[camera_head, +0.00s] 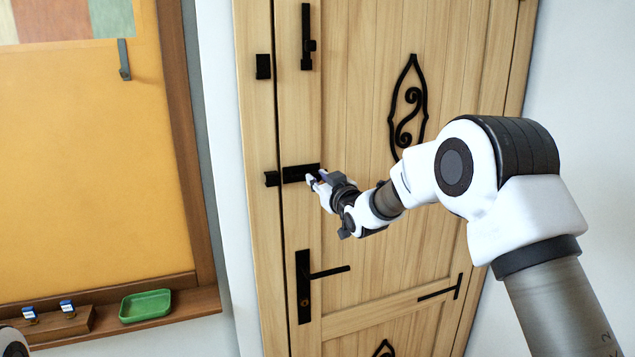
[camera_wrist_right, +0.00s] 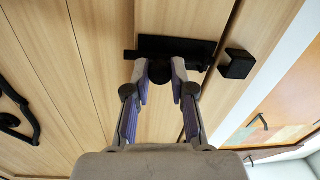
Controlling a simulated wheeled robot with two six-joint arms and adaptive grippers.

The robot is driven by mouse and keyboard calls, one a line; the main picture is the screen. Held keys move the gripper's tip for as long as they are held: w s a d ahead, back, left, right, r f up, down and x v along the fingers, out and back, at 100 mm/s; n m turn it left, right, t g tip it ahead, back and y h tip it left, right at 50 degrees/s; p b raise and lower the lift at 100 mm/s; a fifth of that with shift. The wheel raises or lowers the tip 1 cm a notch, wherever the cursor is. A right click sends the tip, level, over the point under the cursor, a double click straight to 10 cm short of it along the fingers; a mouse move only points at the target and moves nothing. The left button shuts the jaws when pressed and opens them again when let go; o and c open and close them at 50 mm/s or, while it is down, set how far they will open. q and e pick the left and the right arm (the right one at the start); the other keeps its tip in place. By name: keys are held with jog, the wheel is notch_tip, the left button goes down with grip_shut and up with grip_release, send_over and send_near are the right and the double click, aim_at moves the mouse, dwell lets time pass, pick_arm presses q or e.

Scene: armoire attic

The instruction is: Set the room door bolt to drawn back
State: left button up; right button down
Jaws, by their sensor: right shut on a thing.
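The black door bolt (camera_head: 300,172) is mounted across the wooden door near its left edge, above the handle. Its black keeper (camera_head: 271,178) sits on the frame to the left. In the right wrist view the bolt plate (camera_wrist_right: 178,46) and keeper (camera_wrist_right: 238,64) show a strip of bare wood between them, and a short rod end (camera_wrist_right: 129,54) sticks out of the plate on the side away from the keeper. My right gripper (camera_head: 314,181) is shut on the round bolt knob (camera_wrist_right: 159,71), which sits between its fingertips. My left gripper is out of view.
The black door handle (camera_head: 328,272) is below my right gripper. A second black bolt (camera_head: 306,42) is above, with a block (camera_head: 263,66) beside it. A ledge with a green tray (camera_head: 146,305) is at the lower left, under an orange board (camera_head: 85,170).

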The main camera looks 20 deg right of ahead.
jog(key=c, duration=1)
grip_release()
jog(key=shift+d+r, duration=0.15)
jog(key=shift+d, duration=0.05)
jog(key=s, duration=0.4)
jog(key=s+d, duration=0.1)
jog(key=s, duration=0.7)
jog(key=shift+d, duration=0.35)
